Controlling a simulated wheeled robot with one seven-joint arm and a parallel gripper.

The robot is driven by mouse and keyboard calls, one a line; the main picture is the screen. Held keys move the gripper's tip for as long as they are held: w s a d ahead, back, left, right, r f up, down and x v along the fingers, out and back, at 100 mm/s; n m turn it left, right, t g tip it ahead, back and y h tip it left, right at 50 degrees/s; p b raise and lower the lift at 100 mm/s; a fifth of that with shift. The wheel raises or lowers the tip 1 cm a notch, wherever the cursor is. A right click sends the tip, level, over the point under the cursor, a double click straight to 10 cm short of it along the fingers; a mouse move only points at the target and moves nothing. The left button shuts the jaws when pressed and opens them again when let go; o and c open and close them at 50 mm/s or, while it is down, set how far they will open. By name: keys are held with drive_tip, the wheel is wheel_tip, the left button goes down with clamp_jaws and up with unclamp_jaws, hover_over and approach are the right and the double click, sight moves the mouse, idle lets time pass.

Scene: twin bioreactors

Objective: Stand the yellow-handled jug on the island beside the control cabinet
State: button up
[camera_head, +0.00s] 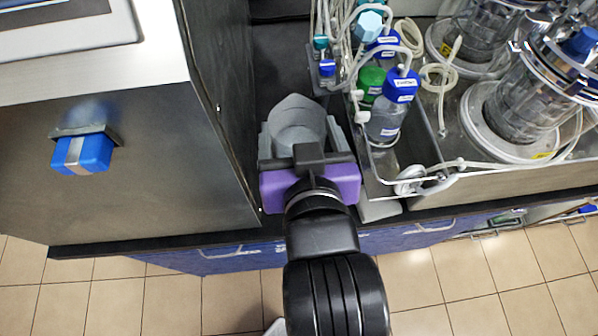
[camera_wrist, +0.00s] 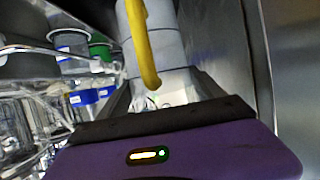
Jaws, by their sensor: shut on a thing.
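The jug (camera_head: 296,112) is grey in the head view, where I look down on it over the dark island top (camera_head: 275,65). Its yellow handle (camera_wrist: 142,45) and pale body (camera_wrist: 171,45) show in the wrist view. My purple gripper (camera_head: 302,145) is shut on the jug, with grey fingers on both sides of it. The control cabinet (camera_head: 150,150) stands just left of the jug, with a narrow gap between. The jug's base is hidden, so I cannot tell whether it touches the island top.
A metal tray (camera_head: 435,150) with blue- and green-capped bottles (camera_head: 386,118) and loose tubing is close on the right. Glass bioreactor vessels (camera_head: 520,100) stand beyond it. The strip behind the jug is clear.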

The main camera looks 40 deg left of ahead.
wheel_tip(320, 180, down, 14)
idle(0.5)
drive_tip(key=shift+f, duration=0.2)
drive_tip(key=o, duration=2.1)
drive_tip(key=shift+f, duration=0.1)
drive_tip(key=b+v, duration=0.1)
drive_tip(key=v, duration=1.1)
drive_tip(key=shift+d, duration=0.15)
